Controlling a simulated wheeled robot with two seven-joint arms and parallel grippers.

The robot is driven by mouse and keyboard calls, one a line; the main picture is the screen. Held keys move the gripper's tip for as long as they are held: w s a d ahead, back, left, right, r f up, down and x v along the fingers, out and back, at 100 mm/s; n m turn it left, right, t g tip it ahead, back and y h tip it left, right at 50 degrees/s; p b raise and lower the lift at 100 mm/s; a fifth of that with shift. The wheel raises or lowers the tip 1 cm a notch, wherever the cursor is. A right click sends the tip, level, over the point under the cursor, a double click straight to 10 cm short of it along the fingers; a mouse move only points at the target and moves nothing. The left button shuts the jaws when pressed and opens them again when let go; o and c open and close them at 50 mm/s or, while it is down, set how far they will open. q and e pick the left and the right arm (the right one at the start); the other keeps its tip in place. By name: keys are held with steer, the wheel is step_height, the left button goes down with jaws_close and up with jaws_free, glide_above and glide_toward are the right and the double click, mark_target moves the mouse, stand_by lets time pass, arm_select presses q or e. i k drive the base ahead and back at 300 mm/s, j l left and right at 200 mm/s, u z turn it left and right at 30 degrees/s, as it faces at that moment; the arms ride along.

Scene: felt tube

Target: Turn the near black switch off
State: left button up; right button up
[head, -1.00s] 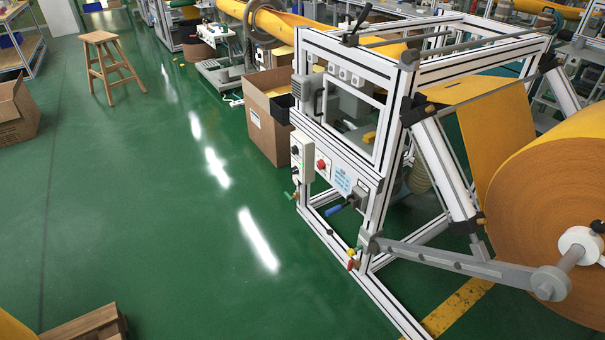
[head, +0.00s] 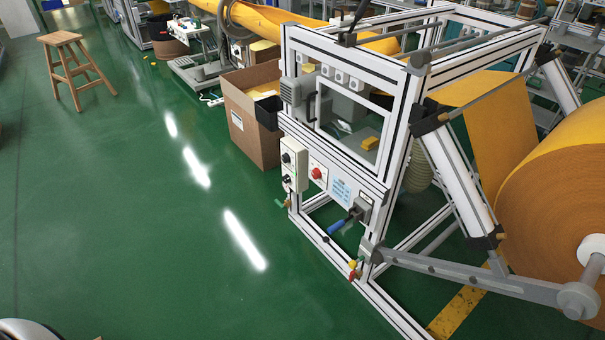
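A white control box (head: 294,166) is mounted on the left post of the aluminium-framed machine (head: 340,110). It carries an upper black switch (head: 286,158) and a lower black switch (head: 287,180). Both are small here, and I cannot tell their on or off positions. A red button (head: 316,173) is on the panel to the right of the box. Neither of my grippers is in view.
Green floor (head: 130,220) is clear to the left of the machine. A cardboard box (head: 250,125) stands behind its left side. A wooden stool (head: 75,68) is at the far left. A large orange felt roll (head: 555,190) and a metal arm (head: 460,272) extend at the right.

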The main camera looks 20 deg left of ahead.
mark_target(286, 179)
steer(key=i+j+z, duration=0.1)
steer(key=j, duration=0.3)
steer(key=i+j, duration=0.2)
steer(key=j, duration=0.25)
steer(key=i+j+z, duration=0.15)
steer(key=j, duration=0.25)
steer(key=i+j+z, duration=0.1)
steer(key=j, duration=0.35)
steer(key=i+j, duration=0.15)
steer(key=j, duration=0.25)
steer(key=i+j+z, duration=0.15)
steer(key=j, duration=0.3)
steer(key=k, duration=0.05)
